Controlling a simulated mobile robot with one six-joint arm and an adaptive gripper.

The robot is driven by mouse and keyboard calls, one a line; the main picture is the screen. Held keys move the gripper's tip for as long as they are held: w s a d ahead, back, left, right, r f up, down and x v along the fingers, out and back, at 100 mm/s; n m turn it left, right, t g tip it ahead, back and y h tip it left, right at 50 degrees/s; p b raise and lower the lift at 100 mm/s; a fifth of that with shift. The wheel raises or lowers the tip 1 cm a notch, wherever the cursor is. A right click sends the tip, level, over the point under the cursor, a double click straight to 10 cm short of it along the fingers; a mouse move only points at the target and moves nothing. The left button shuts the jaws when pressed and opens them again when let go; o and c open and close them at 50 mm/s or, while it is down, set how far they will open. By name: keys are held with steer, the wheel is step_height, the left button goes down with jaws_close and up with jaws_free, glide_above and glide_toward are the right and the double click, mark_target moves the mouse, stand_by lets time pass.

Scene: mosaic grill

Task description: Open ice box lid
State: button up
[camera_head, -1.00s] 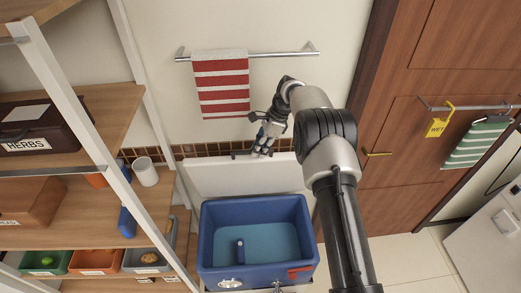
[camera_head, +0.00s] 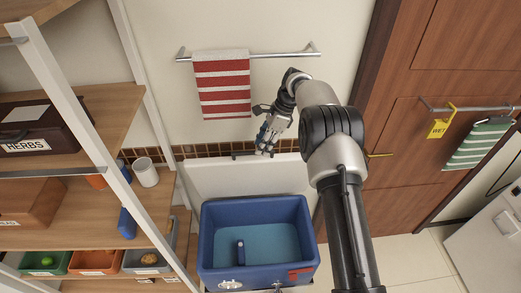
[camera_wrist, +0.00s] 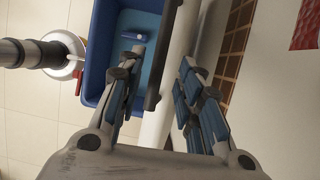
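The blue ice box (camera_head: 209,232) stands open below my arm, its inside in plain view. Its white lid (camera_head: 225,178) stands raised behind it, close to the wall. A dark handle bar runs along the lid's upper edge, and it also shows in the wrist view (camera_wrist: 159,55). My gripper (camera_head: 264,152) is at the top edge of the lid, by the handle. In the wrist view my gripper (camera_wrist: 162,62) has its two blue-padded fingers apart, with the handle and lid edge showing in the gap between them. I cannot tell if a finger touches the lid.
A small blue object (camera_head: 240,252) is inside the box. A towel rail (camera_head: 275,55) with a red-striped towel (camera_head: 221,85) is on the wall above. Shelves (camera_head: 125,105) stand at left, wooden doors (camera_head: 400,140) at right. Tiled floor (camera_head: 415,262) is clear at lower right.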

steer(key=v, duration=0.8)
steer(key=shift+r, duration=0.35)
steer(key=shift+d, duration=0.15)
